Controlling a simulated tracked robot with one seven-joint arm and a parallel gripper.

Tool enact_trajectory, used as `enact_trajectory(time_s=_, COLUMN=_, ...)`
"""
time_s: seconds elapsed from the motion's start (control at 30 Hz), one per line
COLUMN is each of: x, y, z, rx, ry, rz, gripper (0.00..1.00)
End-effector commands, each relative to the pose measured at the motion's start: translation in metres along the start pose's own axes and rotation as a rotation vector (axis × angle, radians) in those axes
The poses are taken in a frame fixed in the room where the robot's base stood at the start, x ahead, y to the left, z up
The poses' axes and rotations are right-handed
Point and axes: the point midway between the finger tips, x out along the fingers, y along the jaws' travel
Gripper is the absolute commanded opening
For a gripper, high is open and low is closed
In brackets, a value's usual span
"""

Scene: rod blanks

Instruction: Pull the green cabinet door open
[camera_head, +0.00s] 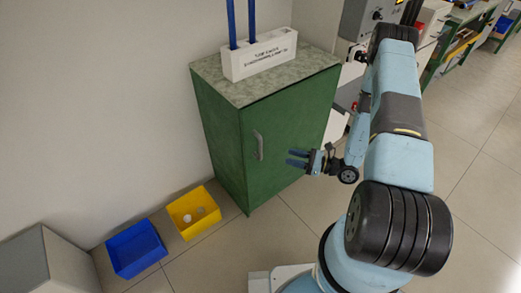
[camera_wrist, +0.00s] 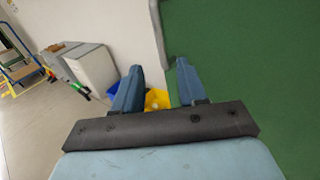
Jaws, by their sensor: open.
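The green cabinet (camera_head: 225,140) stands against the wall with a speckled top, and its door (camera_head: 290,130) looks closed. A grey vertical bar handle (camera_head: 259,145) is on the left part of the door. My gripper (camera_head: 290,158) is open and empty in front of the door, to the right of the handle and apart from it in the head view. In the wrist view my open fingers (camera_wrist: 156,85) point along the green door (camera_wrist: 245,80), and part of the grey handle (camera_wrist: 159,35) shows beyond and above them.
A white holder (camera_head: 258,55) with two blue rods (camera_head: 252,20) stands on the cabinet top. A yellow bin (camera_head: 193,212) and a blue bin (camera_head: 135,248) sit on the floor left of the cabinet. A grey box (camera_head: 45,262) is at the lower left. Floor before the cabinet is partly free.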

Motion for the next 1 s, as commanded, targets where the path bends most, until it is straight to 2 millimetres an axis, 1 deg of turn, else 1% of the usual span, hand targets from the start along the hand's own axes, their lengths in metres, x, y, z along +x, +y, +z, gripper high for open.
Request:
enact_trajectory(time_s=0.17, x=0.012, y=0.0, z=-0.002, rx=0.002, ry=-0.002, rz=-0.004, gripper=0.41)
enact_trajectory(time_s=0.27, x=0.027, y=0.001, z=-0.001, rx=0.002, ry=-0.002, rz=-0.001, gripper=0.41)
enact_trajectory(time_s=0.7, x=0.103, y=0.0, z=-0.001, rx=0.001, ry=-0.002, rz=-0.001, gripper=0.41)
enact_trajectory(time_s=0.8, x=0.117, y=0.0, z=-0.001, rx=0.001, ry=-0.002, rz=-0.001, gripper=0.41)
enact_trajectory(time_s=1.0, x=0.134, y=-0.001, z=-0.001, rx=0.001, ry=-0.001, rz=-0.003, gripper=0.41)
